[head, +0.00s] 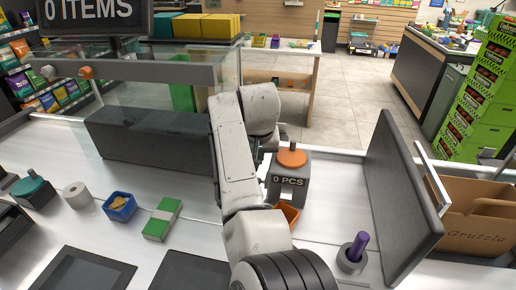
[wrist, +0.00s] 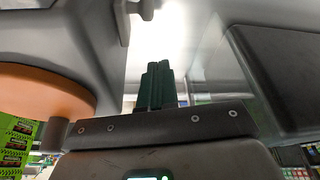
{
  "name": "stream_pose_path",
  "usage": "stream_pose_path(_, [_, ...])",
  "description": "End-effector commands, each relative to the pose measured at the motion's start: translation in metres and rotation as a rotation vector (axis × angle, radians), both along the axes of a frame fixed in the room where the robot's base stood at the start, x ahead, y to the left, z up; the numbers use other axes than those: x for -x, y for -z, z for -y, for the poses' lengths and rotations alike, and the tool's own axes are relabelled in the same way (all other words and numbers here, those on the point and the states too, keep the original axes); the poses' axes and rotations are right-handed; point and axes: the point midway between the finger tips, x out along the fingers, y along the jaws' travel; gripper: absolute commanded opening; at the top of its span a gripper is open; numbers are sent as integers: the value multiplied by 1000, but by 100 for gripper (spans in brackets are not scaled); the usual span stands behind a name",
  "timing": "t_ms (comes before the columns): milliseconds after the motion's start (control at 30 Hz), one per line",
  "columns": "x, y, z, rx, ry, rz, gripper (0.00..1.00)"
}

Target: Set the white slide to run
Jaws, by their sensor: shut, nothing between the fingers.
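In the head view the gripper itself is hidden behind my arm.
An orange tray (head: 290,214) sits below the dispenser. A purple peg in a grey holder (head: 352,262), a dark upright panel (head: 396,185) and a cardboard box (head: 470,232) stand right. A blue bin (head: 119,213), green-white pack (head: 162,219) and white roll (head: 77,195) are left.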

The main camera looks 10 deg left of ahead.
Motion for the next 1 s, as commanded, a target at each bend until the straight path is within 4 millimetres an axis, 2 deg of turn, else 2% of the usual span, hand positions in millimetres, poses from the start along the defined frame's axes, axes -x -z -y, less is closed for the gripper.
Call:
stream_pose_path(67, [-2,8,0,0,0,-2,0])
stream_pose_path(633, [33,11,6,0,-2,1,0])
stream_pose_path(1000, [36,13,8,0,0,0,0])
